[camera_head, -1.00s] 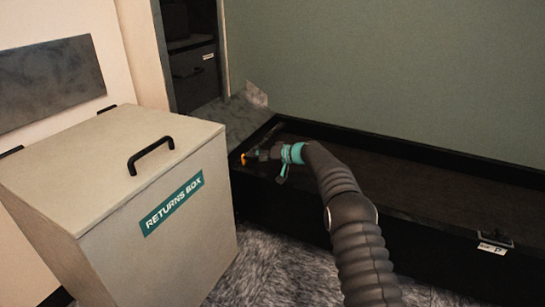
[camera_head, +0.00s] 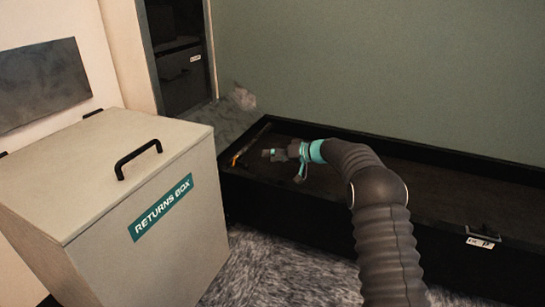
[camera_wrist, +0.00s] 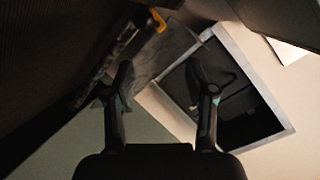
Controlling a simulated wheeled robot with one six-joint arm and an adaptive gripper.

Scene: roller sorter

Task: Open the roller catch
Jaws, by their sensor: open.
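A thin bar with an orange tip (camera_head: 236,158) sits at the left end of the long black trough (camera_head: 300,215); I cannot tell for sure that it is the roller catch. It also shows in the wrist view, where its orange part (camera_wrist: 158,20) lies beyond my fingers, near the top. My gripper (camera_head: 267,154) is over the trough's left end, just right of the bar, with a small gap in the picture. In the wrist view my gripper (camera_wrist: 162,82) has its two fingers spread, with nothing between them.
The beige returns box (camera_head: 180,250) with a black lid handle (camera_head: 138,158) stands left of the trough. A small latch-like fitting (camera_head: 483,231) with a white label is on the trough's front edge at right. A dark cabinet (camera_head: 180,75) stands behind. Grey carpet lies in front.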

